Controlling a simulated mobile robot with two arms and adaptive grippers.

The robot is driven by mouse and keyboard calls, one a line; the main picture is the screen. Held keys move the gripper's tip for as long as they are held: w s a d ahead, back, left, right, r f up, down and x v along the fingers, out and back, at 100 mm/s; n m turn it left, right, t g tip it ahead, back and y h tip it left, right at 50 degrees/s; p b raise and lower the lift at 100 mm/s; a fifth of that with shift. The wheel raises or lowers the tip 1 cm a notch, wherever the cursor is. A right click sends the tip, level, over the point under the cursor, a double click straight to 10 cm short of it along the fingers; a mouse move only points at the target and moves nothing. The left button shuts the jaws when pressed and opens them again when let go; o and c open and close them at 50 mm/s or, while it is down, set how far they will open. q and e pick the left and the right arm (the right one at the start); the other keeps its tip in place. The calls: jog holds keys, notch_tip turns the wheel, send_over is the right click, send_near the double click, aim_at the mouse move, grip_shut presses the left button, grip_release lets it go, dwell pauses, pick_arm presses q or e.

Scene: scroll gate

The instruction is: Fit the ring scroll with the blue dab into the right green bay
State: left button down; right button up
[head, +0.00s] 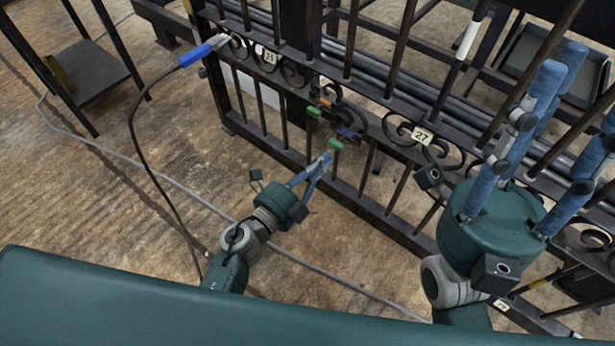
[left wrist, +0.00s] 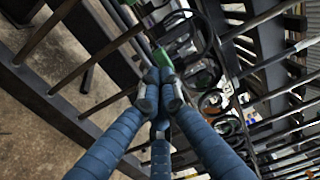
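The dark gate holds a dark ring-like scroll piece (head: 337,116) in its lower band, with a blue dab (head: 346,132) at its right and an orange mark (head: 325,102) at its upper left. Two green blocks show beside it, one on the left (head: 314,111) and one on the right (head: 335,144). My left gripper (head: 326,158) is just below the right green block, fingertips together. In the left wrist view, its tips (left wrist: 160,88) meet close to a green block (left wrist: 162,57); I see nothing clearly between them. My right gripper (head: 540,150) is open, fingers spread, before the gate's right part.
Scrolls with number tags 26 (head: 269,57) and 27 (head: 422,135) flank the green blocks. A blue-handled clamp (head: 205,50) with a black cable grips the gate's left end. A dark stand (head: 85,72) is at the left. The floor between is mostly free.

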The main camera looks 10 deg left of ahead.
aim_at(335, 149)
pick_arm(q)
jog(key=shift+x, duration=1.05)
jog(key=x, duration=0.3)
jog(key=shift+w+d, duration=0.1)
